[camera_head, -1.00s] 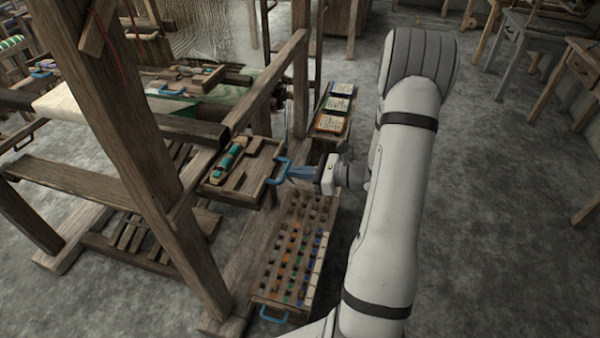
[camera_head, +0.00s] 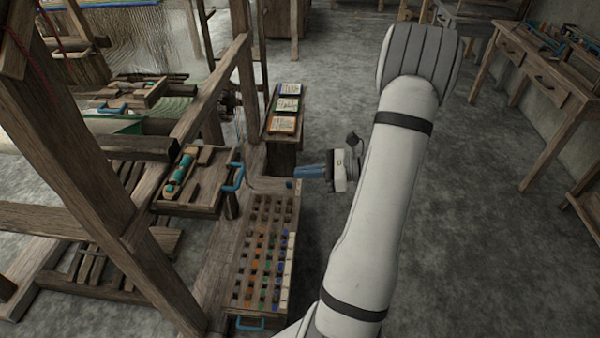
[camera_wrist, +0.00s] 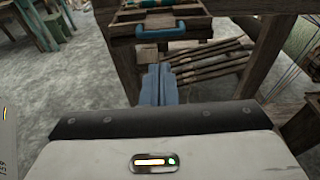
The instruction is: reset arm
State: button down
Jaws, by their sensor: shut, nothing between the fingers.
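My gripper (camera_head: 298,172) points left in the head view, its blue fingers shut with nothing between them. It is just right of the loom tray's blue handle (camera_head: 235,177) and apart from it. The shut fingers also show in the wrist view (camera_wrist: 159,84), below the tray's blue handle (camera_wrist: 165,32). The wooden tray (camera_head: 207,196) holds a teal-wound shuttle (camera_head: 180,172) and small wooden pieces.
A narrow stand (camera_head: 286,137) with cards is beyond my gripper. Loom posts (camera_head: 130,190) stand left. Open floor (camera_head: 460,220) lies right; a drawer table (camera_head: 540,85) is at far right.

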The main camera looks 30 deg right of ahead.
dwell(0.4)
jog(key=s+a+r+n+g+h, duration=0.2)
jog(key=s+a+r+n+g, duration=0.1)
jog(key=a+n+g, duration=0.4)
jog(key=s+a+r+n+g+h, duration=0.25)
jog(key=a+n, duration=0.25)
jog(key=a, duration=0.3)
jog(key=s+a+r+n+t+h, duration=0.1)
jog(key=s+a+r+n+h, duration=0.1)
jog(key=s+n+h, duration=0.2)
jog(key=s+a+r+n+t+h, duration=0.1)
jog(key=s+r+n+h, duration=0.2)
jog(key=n, duration=0.6)
jog(key=shift+s+a+r+h, duration=0.3)
jog(key=shift+s+a+h, duration=0.15)
jog(key=shift+s, duration=0.15)
